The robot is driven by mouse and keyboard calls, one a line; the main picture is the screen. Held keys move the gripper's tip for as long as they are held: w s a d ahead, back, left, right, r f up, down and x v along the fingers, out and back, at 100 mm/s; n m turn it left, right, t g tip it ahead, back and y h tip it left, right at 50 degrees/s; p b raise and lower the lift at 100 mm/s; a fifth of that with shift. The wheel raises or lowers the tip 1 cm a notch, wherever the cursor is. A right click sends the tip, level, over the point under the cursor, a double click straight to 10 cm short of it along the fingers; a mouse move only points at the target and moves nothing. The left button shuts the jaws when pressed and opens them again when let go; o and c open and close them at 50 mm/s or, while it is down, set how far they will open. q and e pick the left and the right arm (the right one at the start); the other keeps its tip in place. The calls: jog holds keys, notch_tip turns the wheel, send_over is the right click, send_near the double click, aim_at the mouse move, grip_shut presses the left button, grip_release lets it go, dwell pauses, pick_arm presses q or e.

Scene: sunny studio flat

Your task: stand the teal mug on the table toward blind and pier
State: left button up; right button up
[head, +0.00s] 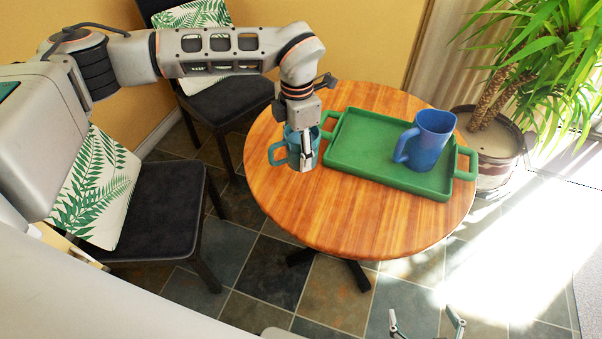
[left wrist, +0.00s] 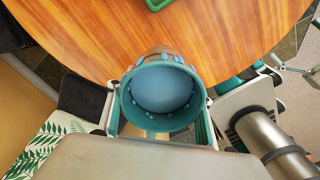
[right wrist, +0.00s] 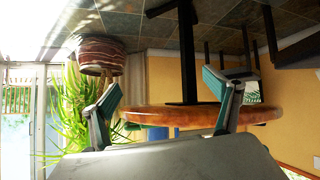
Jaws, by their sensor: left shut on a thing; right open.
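The teal mug (head: 291,152) is upright at the left part of the round wooden table (head: 340,218), its handle pointing left in the head view. My left gripper (head: 307,150) comes down from above and is shut on the mug. In the left wrist view the mug (left wrist: 162,122) shows its open mouth between the two fingers, near the table's edge. I cannot tell whether its base touches the table. My right gripper (head: 428,325) is open and empty, low in front of the table; the right wrist view shows its spread fingers (right wrist: 162,105).
A green tray (head: 370,145) with a blue jug (head: 429,138) on it takes up the table's back right. The front of the table is bare. A potted plant (head: 497,160) stands right of the table, chairs (head: 160,205) to the left. A pale blind (head: 445,62) hangs behind.

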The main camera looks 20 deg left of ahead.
pick_arm(q)
notch_tip(320, 180, down, 6)
jog(key=shift+r, duration=0.25)
notch_tip(320, 180, down, 4)
jog(key=shift+b, duration=0.55)
jog(key=shift+f, duration=0.1)
jog(key=shift+f, duration=0.1)
jog(key=o, duration=1.6)
jog(key=shift+o, duration=0.2)
